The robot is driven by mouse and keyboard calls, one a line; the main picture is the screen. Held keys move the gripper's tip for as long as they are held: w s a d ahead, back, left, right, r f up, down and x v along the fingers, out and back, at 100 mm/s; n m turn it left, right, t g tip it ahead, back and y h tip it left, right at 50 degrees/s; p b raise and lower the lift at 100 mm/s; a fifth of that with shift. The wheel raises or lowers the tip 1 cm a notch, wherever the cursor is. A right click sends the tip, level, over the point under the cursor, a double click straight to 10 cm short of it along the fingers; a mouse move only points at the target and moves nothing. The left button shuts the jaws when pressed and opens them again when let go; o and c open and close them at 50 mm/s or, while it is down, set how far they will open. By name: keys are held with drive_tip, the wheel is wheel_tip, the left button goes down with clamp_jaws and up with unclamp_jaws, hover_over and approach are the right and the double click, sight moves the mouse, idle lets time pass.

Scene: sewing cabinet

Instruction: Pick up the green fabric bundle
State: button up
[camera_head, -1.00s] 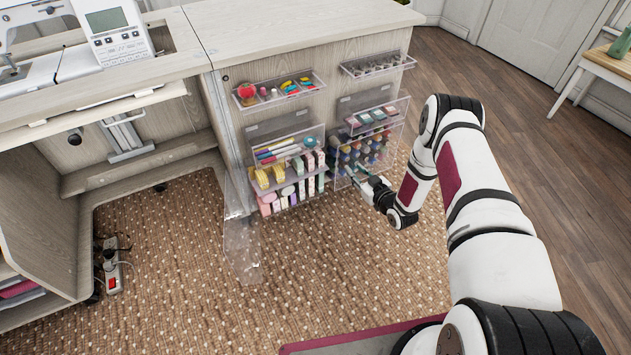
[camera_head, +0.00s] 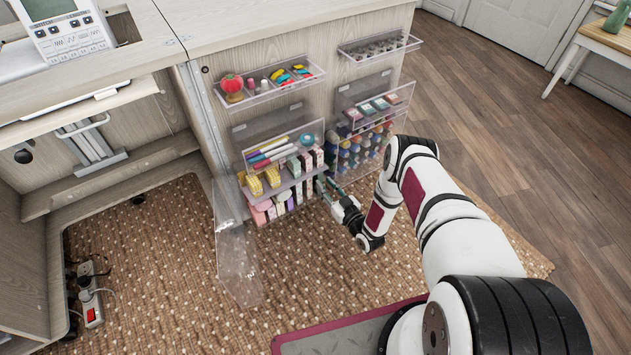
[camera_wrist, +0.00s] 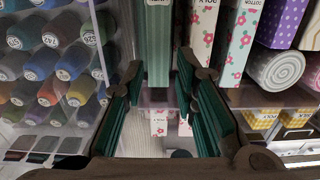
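The green fabric bundle (camera_wrist: 158,45) is a tall, narrow block at the top middle of the wrist view, with a small white label on it. My gripper (camera_wrist: 165,95) is open, with dark green pads on both fingers, and points at it. The bundle lies beyond the fingertips, roughly in line with the gap; I cannot tell if its end is between them. In the head view my gripper (camera_head: 326,188) is at the right end of the lower fabric shelf. I cannot make out the green bundle there.
Flowered fabric bundles (camera_wrist: 203,35) stand close beside the green one, with a grey rolled bundle (camera_wrist: 275,68) further right. Thread spools (camera_wrist: 50,60) fill the rack on the left. Clear acrylic shelves and an open clear flap (camera_head: 238,255) surround the area. The carpet in front is clear.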

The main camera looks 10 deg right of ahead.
sight(320, 178)
drive_tip(key=shift+b+x, duration=1.65)
drive_tip(key=shift+x, duration=1.9)
clamp_jaws()
